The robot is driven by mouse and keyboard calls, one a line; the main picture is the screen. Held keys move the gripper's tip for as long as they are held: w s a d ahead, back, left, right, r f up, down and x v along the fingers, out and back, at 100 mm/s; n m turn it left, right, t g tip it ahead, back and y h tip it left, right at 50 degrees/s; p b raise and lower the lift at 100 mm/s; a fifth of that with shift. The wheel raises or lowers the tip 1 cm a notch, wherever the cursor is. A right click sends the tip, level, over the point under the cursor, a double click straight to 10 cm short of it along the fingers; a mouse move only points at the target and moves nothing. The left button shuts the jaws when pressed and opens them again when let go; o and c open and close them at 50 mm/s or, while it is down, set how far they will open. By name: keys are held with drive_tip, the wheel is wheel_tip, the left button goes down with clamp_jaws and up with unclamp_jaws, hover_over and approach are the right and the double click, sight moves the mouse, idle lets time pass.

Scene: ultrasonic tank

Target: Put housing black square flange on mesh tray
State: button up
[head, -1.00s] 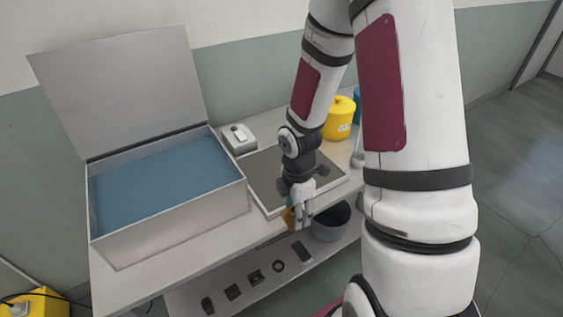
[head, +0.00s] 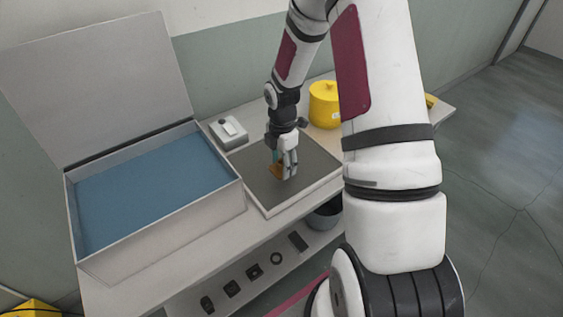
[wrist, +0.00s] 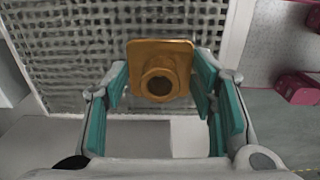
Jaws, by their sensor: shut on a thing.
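My gripper (head: 284,172) is shut on an orange-brown housing (wrist: 160,72) with a square flange and a round hollow neck. The housing sits between the teal finger pads in the wrist view, and a small part of it shows beside the fingers in the head view (head: 275,171). It is over the mesh tray (head: 252,176), a dark grid in a pale frame; the grid also fills the upper left of the wrist view (wrist: 75,60). I cannot tell whether the housing touches the mesh.
An open tank (head: 90,262) with blue liquid and a raised lid stands left of the tray. A small grey box (head: 228,131) is behind the tray, and a yellow container (head: 324,105) is at the back right. A dark bin (head: 323,217) is below.

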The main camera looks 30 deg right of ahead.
drive_tip(key=w+d, duration=0.2)
drive_tip(key=w, duration=0.1)
drive_tip(key=shift+f, duration=0.15)
drive_tip(key=shift+w+f+p, duration=0.1)
drive_tip(key=shift+f+p, duration=0.2)
drive_tip(key=shift+f, duration=1.45)
drive_tip(key=shift+f, duration=0.1)
drive_tip(key=o, duration=1.3)
drive_tip(key=shift+c, duration=0.2)
